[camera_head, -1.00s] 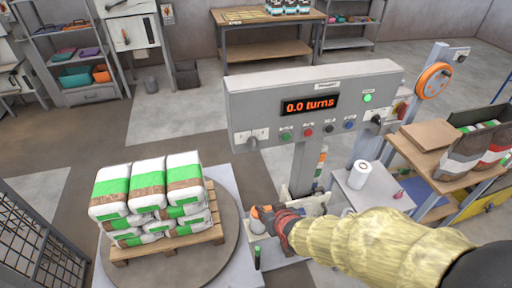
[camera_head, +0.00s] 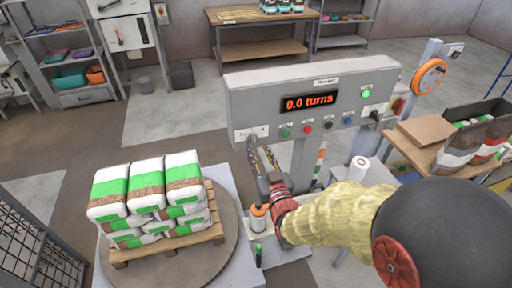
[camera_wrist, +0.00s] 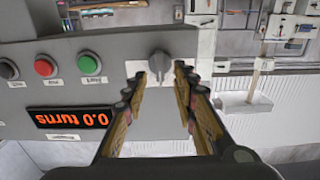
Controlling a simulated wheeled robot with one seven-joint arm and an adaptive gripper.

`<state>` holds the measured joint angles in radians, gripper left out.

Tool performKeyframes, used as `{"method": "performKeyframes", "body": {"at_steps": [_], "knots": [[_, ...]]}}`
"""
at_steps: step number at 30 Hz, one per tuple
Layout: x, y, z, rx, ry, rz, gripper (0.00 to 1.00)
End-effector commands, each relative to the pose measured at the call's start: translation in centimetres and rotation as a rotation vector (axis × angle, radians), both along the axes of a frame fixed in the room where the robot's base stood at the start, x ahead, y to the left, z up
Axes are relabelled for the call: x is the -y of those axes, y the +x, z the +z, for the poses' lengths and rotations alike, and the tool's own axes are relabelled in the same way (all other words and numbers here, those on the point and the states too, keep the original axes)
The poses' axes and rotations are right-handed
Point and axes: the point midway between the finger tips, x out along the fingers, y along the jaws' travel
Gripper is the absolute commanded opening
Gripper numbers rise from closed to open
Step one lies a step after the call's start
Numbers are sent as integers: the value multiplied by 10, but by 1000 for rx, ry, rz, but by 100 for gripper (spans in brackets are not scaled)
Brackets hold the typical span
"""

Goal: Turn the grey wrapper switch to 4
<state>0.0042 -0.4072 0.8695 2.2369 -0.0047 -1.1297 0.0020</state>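The wrapper panel (camera_head: 365,80) shows "0.0 turns" in orange on its display (camera_head: 310,102). The grey switch (camera_wrist: 159,65) sits on the panel face in the wrist view, which shows the panel upside down. In the head view its pale plate (camera_head: 243,134) is at the panel's lower left, with the knob mostly hidden behind my gripper. My gripper (camera_wrist: 158,78) is open, with one finger on each side of the knob's line and gaps beside it. In the head view my gripper (camera_head: 258,152) reaches up to the panel's lower left. I cannot read the switch's numbers.
Green (camera_wrist: 88,63) and red (camera_wrist: 45,66) buttons sit beside the switch in the wrist view. Stacked white-green bags (camera_head: 145,185) on a pallet (camera_head: 165,250) stand left on the turntable. A white roll (camera_head: 358,169) and a brown-topped bench (camera_head: 420,150) are at the right.

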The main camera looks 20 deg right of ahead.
Motion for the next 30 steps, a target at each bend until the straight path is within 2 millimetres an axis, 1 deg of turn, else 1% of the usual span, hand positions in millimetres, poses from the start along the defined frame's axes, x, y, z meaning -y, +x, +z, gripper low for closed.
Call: {"method": "performKeyframes", "body": {"at_steps": [1,3,7,10,17,30], "knots": [[0,8,-1,-1,0,0,28],[0,17,-1,-1,0,0,28],[0,28,0,0,0,0,28],[0,32,-1,-1,0,0,28],[0,32,0,-1,0,0,28],[0,32,0,-1,0,0,4]]}}
